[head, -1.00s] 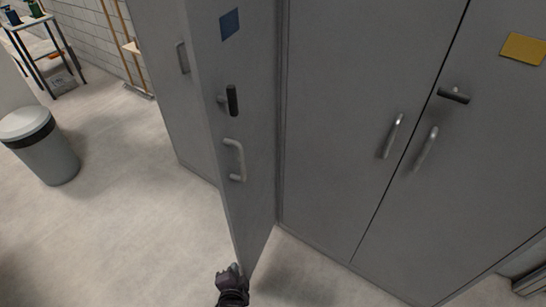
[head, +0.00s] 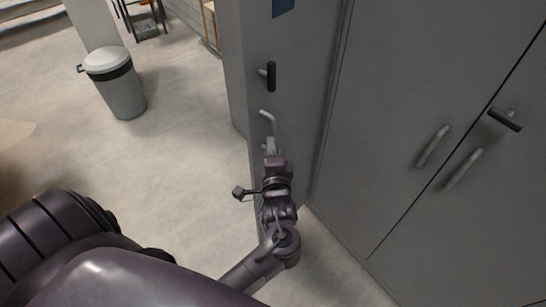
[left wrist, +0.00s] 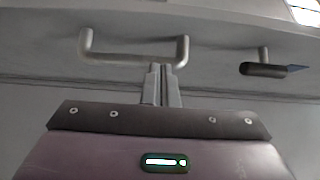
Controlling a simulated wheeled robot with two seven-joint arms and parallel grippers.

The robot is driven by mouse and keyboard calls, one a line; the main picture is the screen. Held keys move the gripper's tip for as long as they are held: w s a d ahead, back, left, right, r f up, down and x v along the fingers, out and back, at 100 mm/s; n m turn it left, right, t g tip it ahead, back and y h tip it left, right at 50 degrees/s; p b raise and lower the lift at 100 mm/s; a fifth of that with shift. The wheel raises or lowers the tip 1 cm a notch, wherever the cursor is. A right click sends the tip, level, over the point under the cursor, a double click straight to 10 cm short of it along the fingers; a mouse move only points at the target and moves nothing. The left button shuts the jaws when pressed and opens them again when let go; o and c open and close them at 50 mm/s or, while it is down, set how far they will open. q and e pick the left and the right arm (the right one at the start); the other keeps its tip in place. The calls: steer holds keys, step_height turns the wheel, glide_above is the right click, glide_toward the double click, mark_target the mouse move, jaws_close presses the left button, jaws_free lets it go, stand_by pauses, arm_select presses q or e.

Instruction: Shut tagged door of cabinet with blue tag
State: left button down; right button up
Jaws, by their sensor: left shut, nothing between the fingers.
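The grey door with the blue tag (head: 283,6) stands open, its outer face (head: 300,60) toward me. It carries a dark latch handle (head: 270,76) and below that a pale bar handle (head: 267,117). My left gripper (head: 270,147) is shut and empty at the door's bar handle and covers its lower part. In the left wrist view the closed fingers (left wrist: 162,84) reach up to the bar handle (left wrist: 130,58); whether they touch it or the door I cannot tell. The latch handle (left wrist: 262,69) is to the right there. My right gripper is out of view.
A closed grey cabinet (head: 400,100) with two bar handles and a dark latch (head: 505,119) stands to the right. A grey bin (head: 118,85) stands on the floor at the upper left. The floor left of the door is open.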

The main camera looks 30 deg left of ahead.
mark_target(258, 124)
arm_select(q)
steer(key=a, duration=0.1)
steer(key=w+a+p, duration=0.1)
steer(key=a, duration=0.1)
steer(key=w+a+p, duration=0.1)
steer(key=a, duration=0.1)
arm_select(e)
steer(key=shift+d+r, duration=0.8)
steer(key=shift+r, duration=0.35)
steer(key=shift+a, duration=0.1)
